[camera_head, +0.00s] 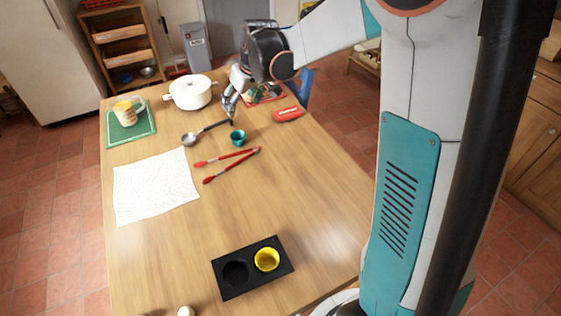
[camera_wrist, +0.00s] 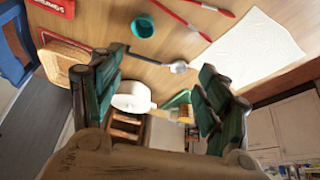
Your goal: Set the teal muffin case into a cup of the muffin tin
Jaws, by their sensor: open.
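The teal muffin case (camera_head: 238,138) stands on the wooden table, right of a ladle and just beyond the red tongs. It also shows near the top of the wrist view (camera_wrist: 143,26). The black muffin tin (camera_head: 221,281) lies at the near end of the table and has two cups. Its right cup holds a yellow case (camera_head: 267,259); its left cup (camera_head: 236,273) looks empty. My gripper (camera_head: 230,106) is above the far part of the table, up and slightly left of the teal case in the head view. Its fingers are spread wide and empty in the wrist view (camera_wrist: 158,72).
The ladle (camera_head: 189,139) and red tongs (camera_head: 228,161) lie near the case. A white pot (camera_head: 190,93), a green board (camera_head: 120,138) with a jar, a white cloth (camera_head: 155,187) and a red pack (camera_head: 288,114) surround them. The table between tongs and tin is clear.

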